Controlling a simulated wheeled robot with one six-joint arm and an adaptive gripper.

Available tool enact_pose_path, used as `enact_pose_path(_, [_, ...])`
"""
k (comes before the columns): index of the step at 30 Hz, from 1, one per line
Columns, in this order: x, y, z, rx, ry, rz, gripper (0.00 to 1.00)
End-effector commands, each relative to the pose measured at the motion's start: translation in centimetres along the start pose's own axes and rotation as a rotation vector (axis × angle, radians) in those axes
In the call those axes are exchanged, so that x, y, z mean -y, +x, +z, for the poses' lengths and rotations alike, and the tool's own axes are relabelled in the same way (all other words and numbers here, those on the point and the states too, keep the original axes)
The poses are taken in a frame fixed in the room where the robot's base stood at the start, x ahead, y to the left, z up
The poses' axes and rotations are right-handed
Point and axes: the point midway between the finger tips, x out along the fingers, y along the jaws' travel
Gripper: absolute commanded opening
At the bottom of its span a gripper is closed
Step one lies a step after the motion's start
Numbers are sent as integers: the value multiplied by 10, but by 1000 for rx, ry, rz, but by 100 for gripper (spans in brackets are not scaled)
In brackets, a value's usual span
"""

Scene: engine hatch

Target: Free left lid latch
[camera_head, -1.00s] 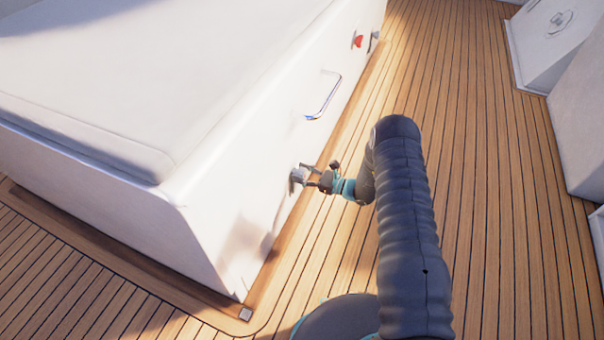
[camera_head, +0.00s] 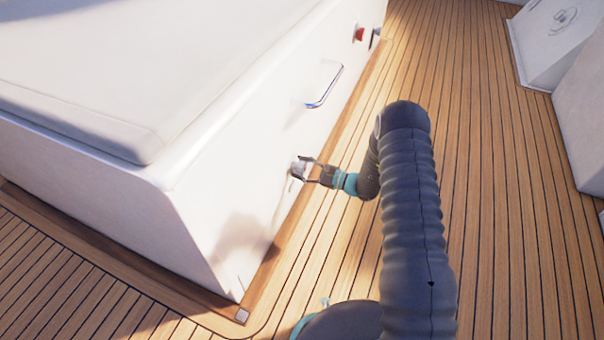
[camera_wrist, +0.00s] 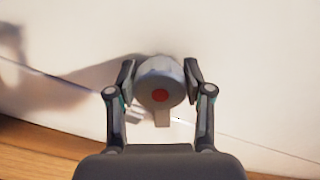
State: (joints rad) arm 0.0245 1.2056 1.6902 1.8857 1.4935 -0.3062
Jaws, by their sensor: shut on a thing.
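The left lid latch (camera_head: 297,171) is a small grey fitting low on the side of the white hatch box (camera_head: 225,190). In the wrist view the latch (camera_wrist: 160,85) is a round grey knob with a red dot on its face and a short tab pointing down. My gripper (camera_head: 303,172) reaches it from the right. In the wrist view my gripper (camera_wrist: 160,80) has one finger on each side of the knob, shut on it. The knob's far side, against the wall, is hidden.
A chrome handle (camera_head: 324,86) is on the same wall, farther back. A red fitting (camera_head: 359,34) and a dark one (camera_head: 376,37) are beyond it. Teak deck (camera_head: 490,180) lies open to the right, with white boxes (camera_head: 580,115) at the right edge.

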Motion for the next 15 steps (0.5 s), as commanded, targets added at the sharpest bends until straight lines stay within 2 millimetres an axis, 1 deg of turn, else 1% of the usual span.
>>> enact_pose_path(1, [-3,0,-4,2,-46,0,16])
enact_pose_path(15, [-3,0,-1,1,-491,1,16])
